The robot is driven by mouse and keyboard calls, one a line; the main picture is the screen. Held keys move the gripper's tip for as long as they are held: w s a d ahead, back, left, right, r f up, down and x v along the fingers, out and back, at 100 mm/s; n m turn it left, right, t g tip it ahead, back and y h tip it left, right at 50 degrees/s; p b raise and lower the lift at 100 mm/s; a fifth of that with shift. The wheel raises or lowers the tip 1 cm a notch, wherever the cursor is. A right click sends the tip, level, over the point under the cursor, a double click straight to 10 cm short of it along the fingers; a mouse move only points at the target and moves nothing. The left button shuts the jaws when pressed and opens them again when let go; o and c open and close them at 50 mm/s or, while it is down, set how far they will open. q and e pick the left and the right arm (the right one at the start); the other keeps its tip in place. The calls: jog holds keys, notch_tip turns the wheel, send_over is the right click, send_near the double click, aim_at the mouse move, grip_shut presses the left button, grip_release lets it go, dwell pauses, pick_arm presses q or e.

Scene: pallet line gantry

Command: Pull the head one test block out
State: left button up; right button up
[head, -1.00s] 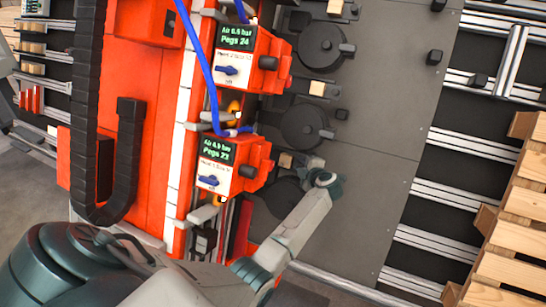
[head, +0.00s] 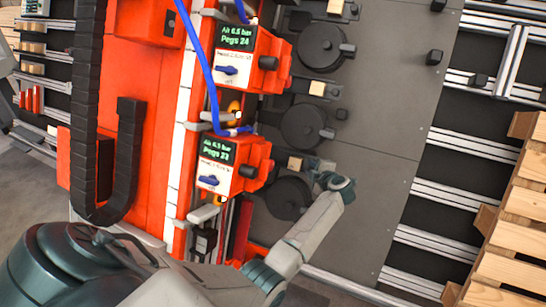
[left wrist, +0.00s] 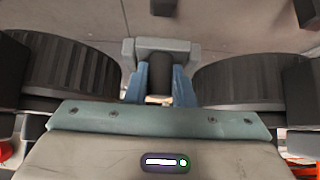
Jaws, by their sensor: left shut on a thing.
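My left gripper (head: 314,166) is beside the nearest black drum (head: 288,197), at the end of my grey arm. It is shut on the dark knob-like end of a small pale wooden test block (head: 295,163). In the left wrist view the dark end (left wrist: 160,75) sits between the blue fingers (left wrist: 158,86), with a sliver of pale wood below it. The rest of the block is hidden there. A red unit (head: 232,165) with a green display reading Pegs 23 stands left of the block. My right gripper is not in view.
A second red unit (head: 252,60) reads Pegs 24, with a blue hose (head: 208,75) beside it. Further wooden blocks (head: 317,88) and drums (head: 320,47) line the grey plate (head: 395,110). Wooden pallets (head: 520,215) stand at right. The plate right of the gripper is mostly bare.

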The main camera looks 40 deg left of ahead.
pick_arm(q)
jog(key=shift+w+d, duration=0.15)
jog(key=shift+d, duration=0.4)
jog(key=shift+w+d, duration=0.15)
jog(key=shift+d, duration=0.35)
jog(key=o, duration=0.5)
jog(key=shift+d, duration=0.1)
jog(key=shift+o, duration=0.9)
jog(key=shift+d, duration=0.2)
jog(key=shift+a, duration=0.1)
jog(key=p+v, duration=0.6)
jog(key=v, duration=0.2)
jog(key=shift+s+d+r, duration=0.15)
jog(key=shift+s+d, duration=0.1)
